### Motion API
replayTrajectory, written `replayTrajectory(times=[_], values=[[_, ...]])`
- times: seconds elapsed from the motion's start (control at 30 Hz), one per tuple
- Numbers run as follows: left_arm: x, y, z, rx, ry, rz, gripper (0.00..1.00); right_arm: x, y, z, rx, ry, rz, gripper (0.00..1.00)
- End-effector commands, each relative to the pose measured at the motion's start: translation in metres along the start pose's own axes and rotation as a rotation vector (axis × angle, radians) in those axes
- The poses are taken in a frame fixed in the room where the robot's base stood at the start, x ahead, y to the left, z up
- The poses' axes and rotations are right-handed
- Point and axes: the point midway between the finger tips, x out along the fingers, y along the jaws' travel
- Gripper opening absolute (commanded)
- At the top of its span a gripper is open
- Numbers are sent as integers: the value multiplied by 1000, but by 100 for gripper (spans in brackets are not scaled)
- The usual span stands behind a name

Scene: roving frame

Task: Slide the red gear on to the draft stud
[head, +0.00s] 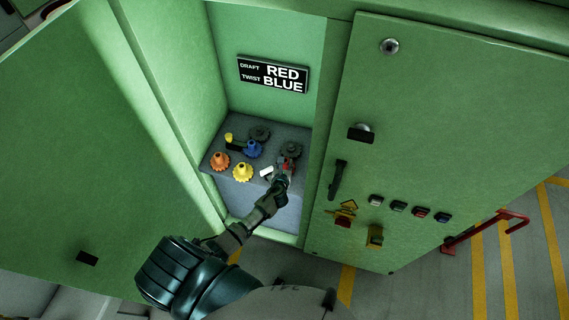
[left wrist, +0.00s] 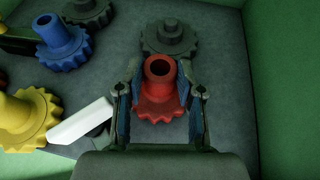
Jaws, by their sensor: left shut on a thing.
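The red gear (head: 288,166) has a tall round hub and a toothed rim. It shows between the fingers in the left wrist view (left wrist: 160,103). My left gripper (head: 284,172) is shut on it, one finger on each side of the hub; it also shows in the left wrist view (left wrist: 161,98). I cannot tell whether the gear touches the shelf. A dark grey gear (left wrist: 168,37) with a stepped hub sits just beyond the red gear; it shows in the head view (head: 291,149). I cannot make out which part is the draft stud. My right gripper is not in view.
On the grey shelf (head: 283,209) stand a blue gear (head: 253,149), a yellow gear (head: 243,172), an orange gear (head: 220,161) and another dark gear (head: 260,133). A white piece (left wrist: 80,124) lies left of my gripper. A sign (head: 273,75) reads DRAFT RED, TWIST BLUE. Green cabinet walls flank the shelf.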

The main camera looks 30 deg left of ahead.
Motion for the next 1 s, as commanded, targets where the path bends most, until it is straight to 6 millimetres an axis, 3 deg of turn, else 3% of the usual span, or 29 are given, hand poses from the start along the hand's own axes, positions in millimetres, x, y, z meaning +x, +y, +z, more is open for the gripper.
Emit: replayTrajectory(times=[0.7,0.73,0.8,0.83,1.0], values=[[3,0,-8,1,2,0,0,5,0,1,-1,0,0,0],[3,0,-8,1,2,0,44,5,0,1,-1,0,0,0],[3,0,-8,1,2,0,62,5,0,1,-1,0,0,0],[3,0,-8,1,2,0,66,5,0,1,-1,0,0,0],[3,2,-7,2,0,3,66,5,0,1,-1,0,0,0]])
